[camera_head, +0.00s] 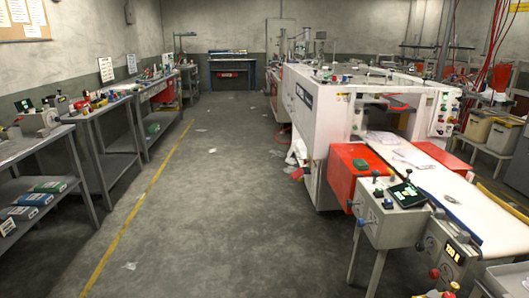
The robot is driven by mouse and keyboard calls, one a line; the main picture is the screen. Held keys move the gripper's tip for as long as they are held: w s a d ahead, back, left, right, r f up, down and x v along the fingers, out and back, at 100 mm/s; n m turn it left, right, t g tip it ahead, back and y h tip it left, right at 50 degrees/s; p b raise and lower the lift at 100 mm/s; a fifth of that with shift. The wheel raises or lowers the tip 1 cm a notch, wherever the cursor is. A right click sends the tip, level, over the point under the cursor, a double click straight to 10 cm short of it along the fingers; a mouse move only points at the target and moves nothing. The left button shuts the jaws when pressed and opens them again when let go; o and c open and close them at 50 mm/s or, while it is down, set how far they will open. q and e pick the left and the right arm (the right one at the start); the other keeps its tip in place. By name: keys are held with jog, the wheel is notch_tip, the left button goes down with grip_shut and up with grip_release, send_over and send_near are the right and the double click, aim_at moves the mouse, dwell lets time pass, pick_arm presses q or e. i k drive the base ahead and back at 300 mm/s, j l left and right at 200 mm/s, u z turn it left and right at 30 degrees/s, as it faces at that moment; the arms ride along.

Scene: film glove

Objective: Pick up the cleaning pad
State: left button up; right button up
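A small dark green block-like pad (361,165) lies on top of the red box (350,185) at the front of the white machine. It may be the cleaning pad, but it is too small to tell for sure. Another green item (152,129) lies on a lower shelf of the left benches. Neither of my grippers is in view.
The white machine (322,130) with its white conveyor (460,195) fills the right side. A grey control box (392,215) with knobs stands in front of it. Workbenches (100,110) line the left wall. The grey floor (215,180) between is mostly clear, with scattered scraps.

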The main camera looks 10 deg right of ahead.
aim_at(360, 164)
jog(key=i+z, duration=0.2)
jog(key=i, duration=0.5)
jog(key=i+z, duration=0.2)
jog(key=i, duration=0.55)
jog(key=i+j+z, duration=0.2)
jog(key=i, duration=0.5)
jog(key=i+z, duration=0.45)
jog(key=i+j+z, duration=0.15)
jog(key=i+z, duration=0.25)
jog(key=i, duration=0.2)
jog(key=i+j+z, duration=0.3)
jog(key=i+z, duration=0.15)
